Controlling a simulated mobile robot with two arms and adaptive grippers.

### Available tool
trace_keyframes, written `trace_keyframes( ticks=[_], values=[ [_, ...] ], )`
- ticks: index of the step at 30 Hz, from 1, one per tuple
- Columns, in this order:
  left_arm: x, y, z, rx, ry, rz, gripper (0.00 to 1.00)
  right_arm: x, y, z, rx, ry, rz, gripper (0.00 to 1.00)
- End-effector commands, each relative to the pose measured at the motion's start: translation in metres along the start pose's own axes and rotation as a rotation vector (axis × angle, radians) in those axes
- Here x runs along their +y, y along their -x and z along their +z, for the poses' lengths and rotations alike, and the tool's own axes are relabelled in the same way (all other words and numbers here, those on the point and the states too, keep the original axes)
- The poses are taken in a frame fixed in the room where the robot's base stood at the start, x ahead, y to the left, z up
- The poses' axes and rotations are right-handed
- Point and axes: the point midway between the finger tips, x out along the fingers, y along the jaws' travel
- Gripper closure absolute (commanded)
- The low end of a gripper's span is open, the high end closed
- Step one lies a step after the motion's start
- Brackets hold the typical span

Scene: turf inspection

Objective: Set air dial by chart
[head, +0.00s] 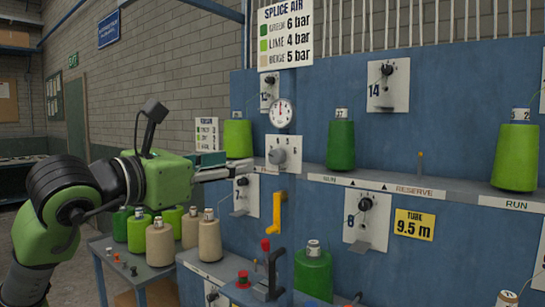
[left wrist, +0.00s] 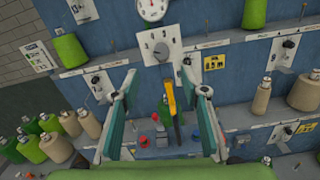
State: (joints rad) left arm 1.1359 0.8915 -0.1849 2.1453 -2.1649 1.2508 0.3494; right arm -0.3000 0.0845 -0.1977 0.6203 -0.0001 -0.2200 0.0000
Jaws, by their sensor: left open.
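The air dial (head: 278,156) is a grey round knob on a white plate with numbers around it. It also shows in the left wrist view (left wrist: 161,52); its exact setting is too small to read. A round white gauge (head: 281,113) sits above it. The chart (head: 285,35) reads SPLICE AIR: green 6 bar, lime 4 bar, beige 5 bar. My left gripper (head: 238,168) is open and empty, just left of the dial plate. In the left wrist view its fingers (left wrist: 158,84) are spread apart, with the dial beyond and between them. My right gripper is not in view.
A lime cone (head: 238,139) and a green cone (head: 341,142) stand on the grey ledge. A yellow handle (head: 277,215) projects below the dial. A green cone (head: 313,272) stands lower down. Several cones crowd the side table (head: 118,276) at left.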

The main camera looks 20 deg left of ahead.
Motion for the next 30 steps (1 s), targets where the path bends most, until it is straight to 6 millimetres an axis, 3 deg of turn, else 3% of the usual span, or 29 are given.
trace_keyframes(
  ticks=[18,24,30],
  values=[
    [-0.002,-0.115,0.002,0.003,0.004,-0.006,0.59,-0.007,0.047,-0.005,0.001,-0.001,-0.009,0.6],
    [-0.002,-0.132,0.0,0.002,0.001,-0.006,0.59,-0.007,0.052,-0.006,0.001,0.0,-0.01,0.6],
    [-0.003,-0.134,-0.001,0.001,0.001,-0.006,0.59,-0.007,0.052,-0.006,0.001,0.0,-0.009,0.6]
  ],
)
